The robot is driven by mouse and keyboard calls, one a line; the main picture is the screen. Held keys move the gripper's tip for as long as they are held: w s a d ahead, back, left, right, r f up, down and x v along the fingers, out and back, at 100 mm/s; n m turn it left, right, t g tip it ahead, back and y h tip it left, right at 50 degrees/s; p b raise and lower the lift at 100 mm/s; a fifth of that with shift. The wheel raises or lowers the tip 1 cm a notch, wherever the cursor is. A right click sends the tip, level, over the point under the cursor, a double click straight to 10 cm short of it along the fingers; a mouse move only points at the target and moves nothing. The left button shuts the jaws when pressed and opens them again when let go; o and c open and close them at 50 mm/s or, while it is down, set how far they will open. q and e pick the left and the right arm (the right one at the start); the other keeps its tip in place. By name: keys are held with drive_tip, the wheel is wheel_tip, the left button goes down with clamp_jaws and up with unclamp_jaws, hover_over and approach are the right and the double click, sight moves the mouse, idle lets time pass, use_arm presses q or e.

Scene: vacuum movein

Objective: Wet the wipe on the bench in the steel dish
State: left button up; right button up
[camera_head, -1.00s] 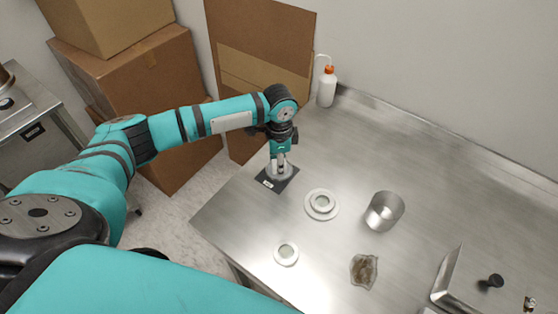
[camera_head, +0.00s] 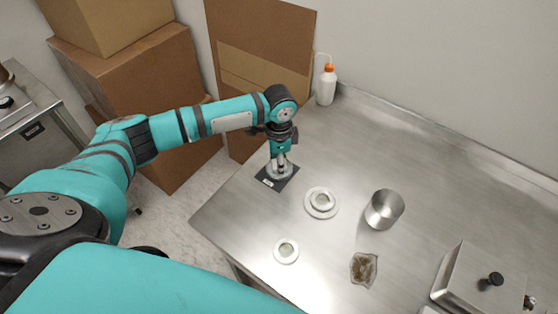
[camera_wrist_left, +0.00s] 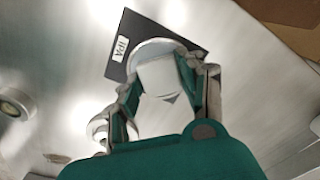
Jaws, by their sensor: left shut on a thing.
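My left gripper (camera_head: 280,160) is over the far left corner of the steel bench, pointing down at the small steel dish (camera_head: 270,171). The dish sits on a dark square mat (camera_head: 282,184); in the left wrist view the mat carries a white "IPA" label (camera_wrist_left: 120,49). In that view my left gripper (camera_wrist_left: 163,85) is shut on the white folded wipe (camera_wrist_left: 162,76). The wipe overlaps the dish (camera_wrist_left: 148,46), whose rim shows behind it. Whether the wipe touches the dish's inside is hidden. My right gripper is out of view.
On the bench stand a flanged metal fitting (camera_head: 321,202), a small ring (camera_head: 286,250), a steel cup (camera_head: 384,209), a clear bag (camera_head: 363,269) and a steel box (camera_head: 470,277). An orange-capped wash bottle (camera_head: 327,86) stands at the back. Cardboard boxes (camera_head: 130,90) stand beyond the left edge.

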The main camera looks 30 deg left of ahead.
use_arm(q)
drive_tip(key=shift+s+f+p, duration=0.15)
drive_tip(key=shift+f+p, duration=0.05)
drive_tip(key=shift+p, duration=0.15)
idle(1.5)
wheel_tip(320, 180, up, 2)
drive_tip(key=shift+r+p, duration=0.1)
drive_tip(key=shift+p, duration=1.15)
wheel_tip(320, 180, up, 5)
drive_tip(key=p, duration=0.6)
drive_tip(key=shift+r, duration=0.1)
drive_tip(key=shift+d, duration=0.1)
